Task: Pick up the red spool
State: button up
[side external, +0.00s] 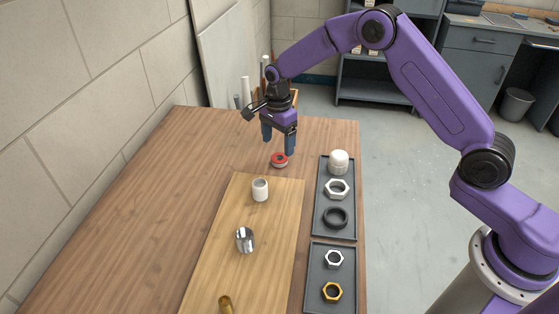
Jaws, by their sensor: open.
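The red spool (279,160) is a small, short red piece with a pale and dark centre. It rests on the brown wooden table near the far end, just beyond the lighter board. My gripper (278,146) points down over it with its two dark blue fingers spread apart. The fingertips look a little above or around the spool's height; I cannot tell exactly from this view. Nothing is between the fingers, and the spool shows below them, apart from the gripper.
A lighter board (230,215) carries a white cylinder (260,190), a shiny metal piece (245,240) and a brass piece (225,304). To the right, a dark tray (322,226) holds a white cap and two rings; a nearer tray (314,300) holds two nuts. The table's left side is clear.

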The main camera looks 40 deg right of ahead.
aim_at(280, 154)
jog(key=shift+d+f, duration=0.15)
jog(key=shift+f, duration=1.25)
jog(key=shift+d+f, duration=0.1)
jog(key=shift+f, duration=1.3)
jog(key=c, duration=1.1)
